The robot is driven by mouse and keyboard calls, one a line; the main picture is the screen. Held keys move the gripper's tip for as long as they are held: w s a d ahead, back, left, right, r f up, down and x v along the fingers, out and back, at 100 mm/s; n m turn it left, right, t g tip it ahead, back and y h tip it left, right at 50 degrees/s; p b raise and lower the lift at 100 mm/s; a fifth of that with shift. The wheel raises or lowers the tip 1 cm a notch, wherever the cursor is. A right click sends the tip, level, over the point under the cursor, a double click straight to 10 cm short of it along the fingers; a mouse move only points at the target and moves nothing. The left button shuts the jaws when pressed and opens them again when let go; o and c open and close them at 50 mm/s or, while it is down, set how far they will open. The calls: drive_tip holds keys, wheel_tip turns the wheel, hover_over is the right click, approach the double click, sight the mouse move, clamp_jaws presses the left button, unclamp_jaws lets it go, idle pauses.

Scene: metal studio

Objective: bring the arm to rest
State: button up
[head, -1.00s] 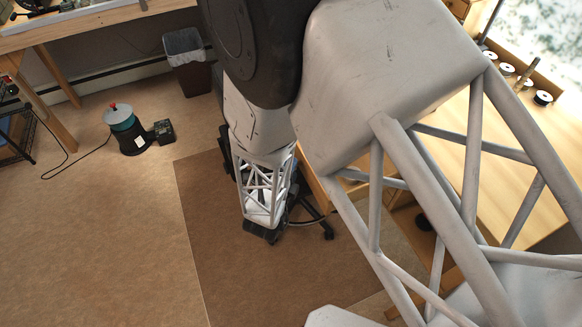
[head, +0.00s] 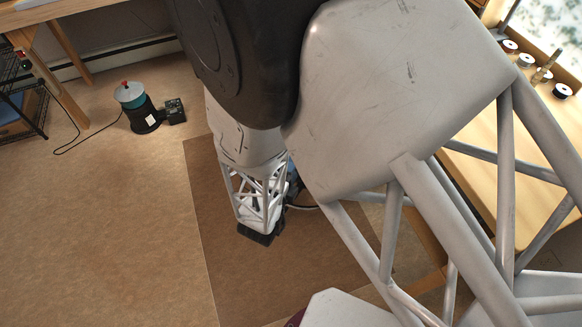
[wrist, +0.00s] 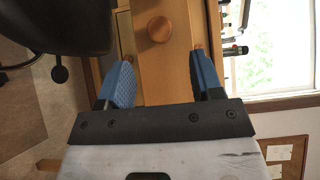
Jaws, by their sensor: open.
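My gripper (wrist: 158,80) shows in the wrist view with its two blue-padded fingers spread wide apart. Nothing is between the fingertips that I can see it holding. In the head view my arm fills the upper middle and right, and its far end hangs over the brown mat. The fingers cannot be made out clearly there.
A brown mat (head: 235,285) lies on the floor. A wooden desk (head: 483,190) with several spools is at right. The wrist view shows a black chair (wrist: 60,25) and a round wooden piece (wrist: 159,29).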

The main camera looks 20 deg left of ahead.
drive_tip(key=shift+w+r, duration=0.1)
idle(0.5)
drive_tip(key=w+d+r+n+g+y, duration=0.2)
drive_tip(key=w+d+r+n+g, duration=0.35)
drive_tip(key=r, duration=0.55)
drive_tip(key=w+d+r+n+g+y, duration=0.25)
drive_tip(key=w+d+r, duration=0.45)
drive_tip(key=r, duration=0.4)
drive_tip(key=s+d+r+n+g+h, duration=0.2)
drive_tip(key=s+d+r+n, duration=0.3)
drive_tip(key=s+d, duration=0.5)
drive_tip(key=s+d+r+n+g+h, duration=0.2)
drive_tip(key=s+d+r, duration=0.6)
drive_tip(key=d, duration=0.9)
drive_tip(key=s+n+g, duration=0.2)
drive_tip(key=s+g, duration=0.1)
drive_tip(key=shift+d+r+n+h, duration=0.15)
drive_tip(key=shift+d+n+h, duration=0.2)
drive_tip(key=shift+d+n, duration=0.05)
